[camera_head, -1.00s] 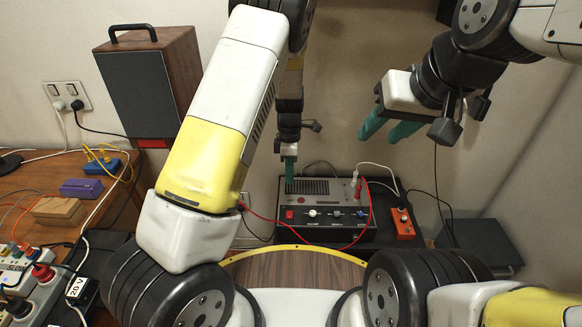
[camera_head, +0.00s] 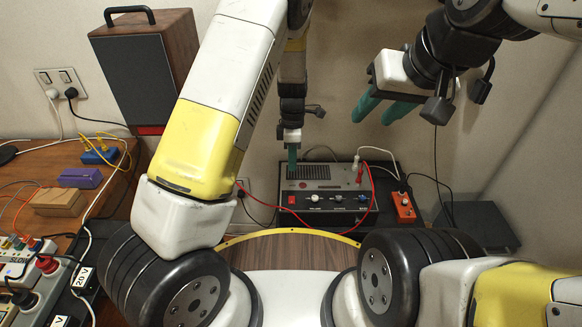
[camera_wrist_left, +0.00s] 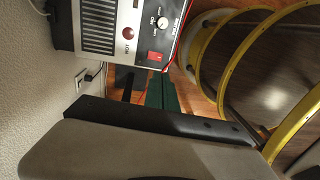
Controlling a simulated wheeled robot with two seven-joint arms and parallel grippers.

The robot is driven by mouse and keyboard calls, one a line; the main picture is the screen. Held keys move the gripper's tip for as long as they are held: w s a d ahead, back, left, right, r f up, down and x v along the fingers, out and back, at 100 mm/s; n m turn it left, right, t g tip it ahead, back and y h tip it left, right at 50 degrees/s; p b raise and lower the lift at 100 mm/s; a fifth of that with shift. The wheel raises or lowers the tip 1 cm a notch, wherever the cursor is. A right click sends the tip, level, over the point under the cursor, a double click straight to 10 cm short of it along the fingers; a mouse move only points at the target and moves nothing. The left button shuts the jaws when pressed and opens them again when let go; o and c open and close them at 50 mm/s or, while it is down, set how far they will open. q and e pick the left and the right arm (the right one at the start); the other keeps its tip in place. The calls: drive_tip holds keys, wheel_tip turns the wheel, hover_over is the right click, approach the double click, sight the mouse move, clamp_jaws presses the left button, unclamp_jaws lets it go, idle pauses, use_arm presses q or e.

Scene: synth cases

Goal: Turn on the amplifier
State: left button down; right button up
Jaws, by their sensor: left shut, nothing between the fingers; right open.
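The amplifier (camera_head: 328,208) is a dark box with a grey top, a vent grille at left and a front panel of knobs, standing by the back wall. A red switch (camera_head: 291,200) sits at the front panel's left end. In the left wrist view the amplifier's panel (camera_wrist_left: 120,35) fills the upper left, with a red lamp, a knob and the small red switch (camera_wrist_left: 155,56). My left gripper (camera_head: 292,168) is shut and empty, pointing down at the amplifier's left end; contact cannot be told. Its teal fingers (camera_wrist_left: 160,95) also show below the panel. My right gripper (camera_head: 382,108) is open and empty in the air, above and right of the amplifier.
An orange pedal box (camera_head: 404,207) stands right of the amplifier, with red and white cables around. A wooden speaker (camera_head: 150,75) is at the upper left.

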sight(292, 203)
use_arm(q)
drive_tip(key=f, duration=0.4)
drive_tip(key=s+f, duration=0.1)
drive_tip(key=f, duration=0.8)
drive_tip(key=shift+s+f, duration=0.35)
drive_tip(key=shift+f, duration=0.1)
drive_tip(key=shift+s+f, duration=0.15)
drive_tip(key=shift+f, duration=0.05)
drive_tip(key=shift+w+r, duration=0.15)
drive_tip(key=shift+w, duration=0.8)
drive_tip(key=shift+r, duration=0.1)
